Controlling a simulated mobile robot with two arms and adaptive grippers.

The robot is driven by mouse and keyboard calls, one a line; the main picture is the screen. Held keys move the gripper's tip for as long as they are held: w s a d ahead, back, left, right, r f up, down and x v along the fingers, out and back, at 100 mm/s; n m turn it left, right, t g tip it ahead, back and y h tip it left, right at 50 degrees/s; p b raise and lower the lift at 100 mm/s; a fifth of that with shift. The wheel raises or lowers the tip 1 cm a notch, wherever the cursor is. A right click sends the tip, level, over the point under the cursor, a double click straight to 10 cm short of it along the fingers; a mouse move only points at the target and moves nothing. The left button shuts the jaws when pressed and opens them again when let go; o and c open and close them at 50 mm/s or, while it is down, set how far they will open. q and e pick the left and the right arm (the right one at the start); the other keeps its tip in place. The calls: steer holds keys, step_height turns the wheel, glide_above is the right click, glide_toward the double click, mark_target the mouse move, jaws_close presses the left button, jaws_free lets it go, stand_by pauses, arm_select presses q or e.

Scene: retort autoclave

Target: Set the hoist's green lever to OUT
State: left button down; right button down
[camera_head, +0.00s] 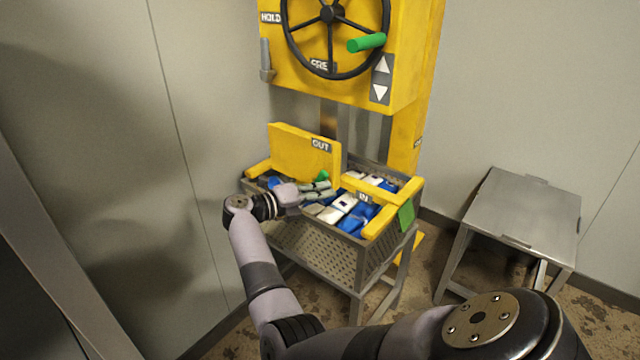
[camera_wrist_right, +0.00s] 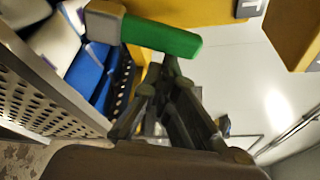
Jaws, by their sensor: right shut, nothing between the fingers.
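The yellow hoist (camera_head: 400,60) carries a yellow plate (camera_head: 290,150) with an OUT label (camera_head: 320,144). An IN label (camera_head: 363,197) is on the yellow fork below and to the right. The green lever (camera_head: 323,175) shows just below OUT, partly hidden by my right gripper (camera_head: 318,188). In the wrist view the green lever (camera_wrist_right: 160,36) with its grey end lies across the top, just beyond the fingertips of my right gripper (camera_wrist_right: 168,72). Those fingers are shut and empty; whether they touch the lever I cannot tell. My left gripper is out of view.
A perforated metal basket (camera_head: 325,245) with blue and white packs stands under the hoist. Above is a black handwheel (camera_head: 335,75) with a green handle (camera_head: 367,43). A metal table (camera_head: 525,215) stands at the right. A wall is close on the left.

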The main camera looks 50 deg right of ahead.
mark_target(322, 179)
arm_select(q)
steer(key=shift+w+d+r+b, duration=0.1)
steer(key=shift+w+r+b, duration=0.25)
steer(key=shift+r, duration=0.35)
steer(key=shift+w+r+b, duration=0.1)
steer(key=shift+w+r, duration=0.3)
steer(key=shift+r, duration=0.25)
arm_select(e)
steer(key=shift+w+a+r+n+g+h, duration=0.1)
steer(key=shift+w+r+n+g+h, duration=0.35)
steer(key=shift+n, duration=0.75)
steer(key=shift+w+r+n+g+h, duration=0.15)
steer(key=shift+w+r+n+h, duration=0.2)
steer(key=shift+w+r+n, duration=0.6)
steer(key=shift+s+f+n, duration=0.2)
steer(key=shift+f+n, duration=0.05)
steer(key=shift+f, duration=0.15)
